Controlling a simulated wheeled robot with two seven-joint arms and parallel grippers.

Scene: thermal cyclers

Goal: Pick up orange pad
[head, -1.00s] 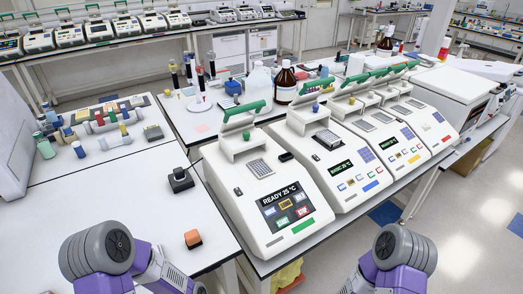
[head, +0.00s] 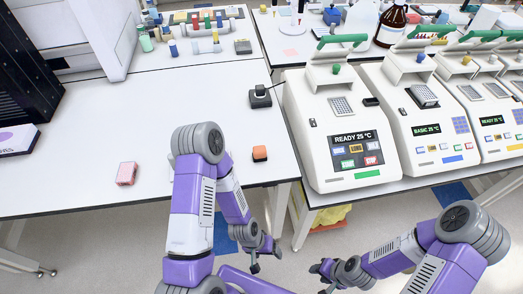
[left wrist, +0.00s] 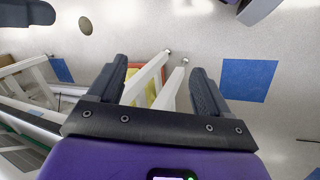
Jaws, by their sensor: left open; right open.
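My left gripper (head: 266,262) is below and in front of the bench edge, apart from the pad. In the left wrist view my left gripper (left wrist: 158,68) has its two dark fingers wide apart, with nothing between them but floor and table legs beyond. My right gripper (head: 320,278) is open and empty over the floor, right of the left one. The pad does not show in the left wrist view.
A pink block (head: 126,174) lies on the bench to the left. A small black device (head: 260,97) stands behind the pad. White thermal cyclers (head: 335,130) stand on the bench to the right. The bench top (head: 90,120) between the pink block and the black device is mostly clear.

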